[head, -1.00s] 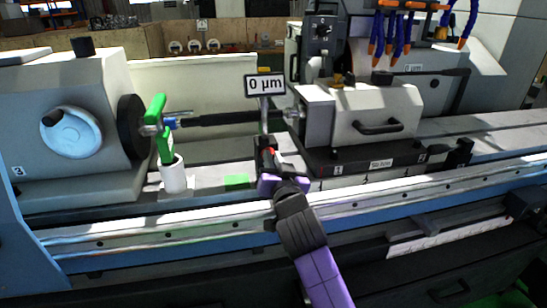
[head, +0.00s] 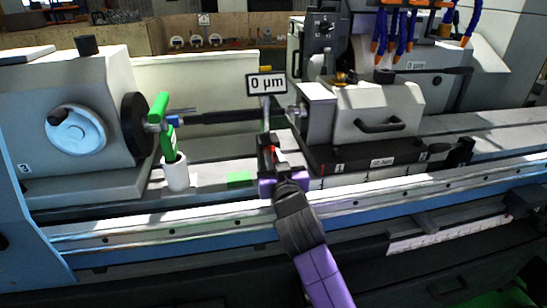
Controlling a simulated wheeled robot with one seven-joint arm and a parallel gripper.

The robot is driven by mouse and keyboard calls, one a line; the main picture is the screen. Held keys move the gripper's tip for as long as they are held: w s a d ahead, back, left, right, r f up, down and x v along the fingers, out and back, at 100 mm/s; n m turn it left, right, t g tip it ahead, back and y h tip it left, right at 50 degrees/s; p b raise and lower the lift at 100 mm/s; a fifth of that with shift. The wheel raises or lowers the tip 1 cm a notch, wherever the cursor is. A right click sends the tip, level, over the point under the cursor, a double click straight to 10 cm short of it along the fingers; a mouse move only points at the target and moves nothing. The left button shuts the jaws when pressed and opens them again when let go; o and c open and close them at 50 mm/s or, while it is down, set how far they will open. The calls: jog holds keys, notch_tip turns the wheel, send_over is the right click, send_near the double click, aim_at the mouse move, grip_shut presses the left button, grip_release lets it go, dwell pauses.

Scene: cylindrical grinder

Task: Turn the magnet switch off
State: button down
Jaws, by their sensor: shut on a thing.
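A gauge stand with a "0 µm" display (head: 266,84) stands on the machine bed, its post running down to a dark base. A small red part, which looks like the magnet switch (head: 272,150), shows at the base between my gripper's fingers. My gripper (head: 270,148) reaches in from the front with dark fingers and purple parts. It is shut on the magnet switch. The fingers and the wrist hide most of the base and the switch, so the switch's setting cannot be read.
The tailstock block (head: 375,112) stands close on the right. The headstock (head: 75,120) is at the left, with a green part (head: 160,108) beside its chuck. A white cylinder (head: 176,172) and a flat green block (head: 239,179) sit left of my gripper. A dark shaft (head: 225,117) runs behind.

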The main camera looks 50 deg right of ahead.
jog(key=c, duration=1.4)
grip_release()
jog(key=b+v, duration=0.1)
jog(key=v, duration=0.6)
jog(key=shift+s+a, duration=0.25)
jog(key=shift+s, duration=0.1)
